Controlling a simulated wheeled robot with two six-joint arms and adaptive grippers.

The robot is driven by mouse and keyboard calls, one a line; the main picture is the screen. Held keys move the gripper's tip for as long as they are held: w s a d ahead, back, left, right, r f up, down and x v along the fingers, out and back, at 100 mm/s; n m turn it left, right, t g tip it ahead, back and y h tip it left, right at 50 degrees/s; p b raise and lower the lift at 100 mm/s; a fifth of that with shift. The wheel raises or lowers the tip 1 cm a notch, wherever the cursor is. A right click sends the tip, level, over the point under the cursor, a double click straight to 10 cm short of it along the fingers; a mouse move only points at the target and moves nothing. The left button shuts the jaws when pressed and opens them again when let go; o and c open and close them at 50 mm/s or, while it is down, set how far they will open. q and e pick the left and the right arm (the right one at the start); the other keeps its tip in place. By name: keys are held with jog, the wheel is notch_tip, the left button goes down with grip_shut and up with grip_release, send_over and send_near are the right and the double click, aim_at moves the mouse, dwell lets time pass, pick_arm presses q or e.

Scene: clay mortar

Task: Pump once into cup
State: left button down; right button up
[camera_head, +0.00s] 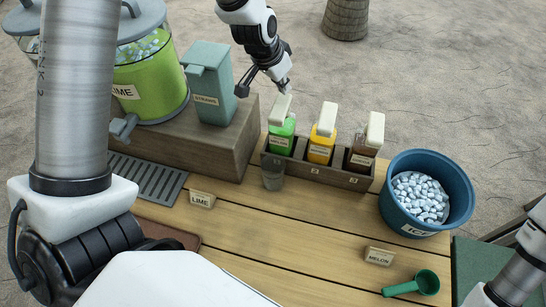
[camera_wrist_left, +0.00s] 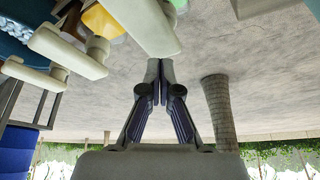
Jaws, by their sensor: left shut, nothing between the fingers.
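A small clear grey cup (camera_head: 273,180) stands in front of the green pump bottle (camera_head: 282,139), at the left end of the rack. The green bottle has a cream pump head (camera_head: 281,108). A yellow pump bottle (camera_head: 320,147) and a brown pump bottle (camera_head: 360,157) stand to its right, also with cream heads. My left gripper (camera_head: 285,88) is shut and empty, just above and behind the green bottle's head; contact is not clear. In the left wrist view its closed fingertips (camera_wrist_left: 160,72) are close to a cream pump head (camera_wrist_left: 138,22). My right gripper is out of view.
The brown rack (camera_head: 318,173) holds the bottles. A blue ice bucket (camera_head: 389,203) is to the right, a grey-green dispenser (camera_head: 209,90) and lime jar (camera_head: 150,80) to the left. A green scoop (camera_head: 427,282) and label cards lie in front. The middle planks are clear.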

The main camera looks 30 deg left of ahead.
aim_at(283, 97)
pick_arm(q)
jog(key=shift+f+b, duration=1.55)
jog(key=shift+f, duration=0.3)
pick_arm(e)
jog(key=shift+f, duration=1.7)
pick_arm(q)
jog(key=shift+r, duration=0.1)
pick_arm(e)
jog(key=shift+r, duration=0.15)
pick_arm(q)
jog(key=shift+r+p, duration=1.6)
jog(key=shift+r, duration=0.15)
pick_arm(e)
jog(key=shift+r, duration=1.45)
pick_arm(q)
notch_tip(283, 97, up, 6)
jog(key=p, duration=0.5)
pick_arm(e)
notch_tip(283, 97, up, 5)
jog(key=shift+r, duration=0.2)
pick_arm(q)
jog(key=shift+f, duration=0.1)
